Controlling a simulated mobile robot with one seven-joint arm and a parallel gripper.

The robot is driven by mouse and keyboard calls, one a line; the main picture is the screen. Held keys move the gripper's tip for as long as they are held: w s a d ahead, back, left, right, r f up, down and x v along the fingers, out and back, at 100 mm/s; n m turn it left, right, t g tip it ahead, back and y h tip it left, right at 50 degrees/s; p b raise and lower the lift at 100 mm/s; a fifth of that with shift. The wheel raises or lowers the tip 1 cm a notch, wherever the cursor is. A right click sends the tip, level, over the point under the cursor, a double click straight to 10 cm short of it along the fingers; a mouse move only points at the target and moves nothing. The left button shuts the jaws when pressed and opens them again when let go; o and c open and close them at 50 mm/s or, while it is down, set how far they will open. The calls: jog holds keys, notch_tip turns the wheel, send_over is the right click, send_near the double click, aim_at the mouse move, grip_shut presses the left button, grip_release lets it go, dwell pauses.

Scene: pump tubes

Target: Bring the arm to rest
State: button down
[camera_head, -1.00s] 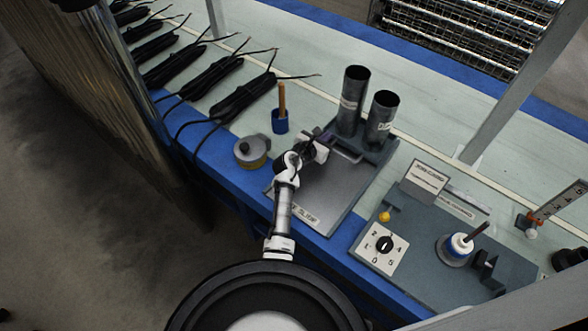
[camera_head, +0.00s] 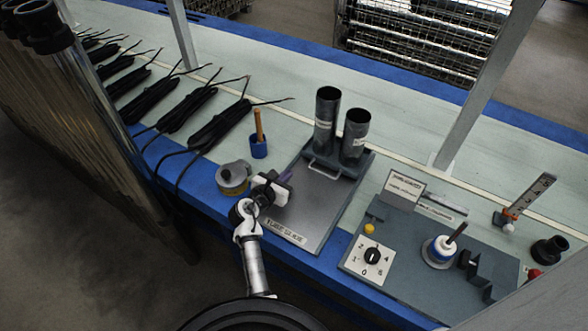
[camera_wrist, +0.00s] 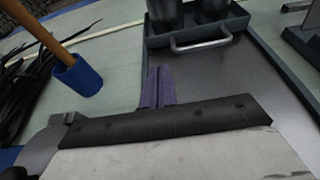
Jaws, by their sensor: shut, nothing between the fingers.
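My gripper (camera_head: 284,177) is over the left edge of the grey metal tray plate (camera_head: 312,205) on the bench, at the far end of my arm. In the wrist view its purple fingers (camera_wrist: 158,84) are together with nothing between them. Two dark upright tubes, the left one (camera_head: 326,118) and the right one (camera_head: 355,135), stand in a holder at the back of the tray. The wrist view shows only their lower ends, behind a metal handle (camera_wrist: 201,43).
A round tin (camera_head: 233,178) stands just left of my gripper, with a blue cup (camera_head: 259,147) holding a wooden handle behind it. Black cable bundles (camera_head: 220,124) lie farther left. A dial box (camera_head: 372,257) and fixtures are at right. A post (camera_head: 470,110) rises behind.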

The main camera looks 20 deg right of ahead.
jog(key=shift+v, duration=1.15)
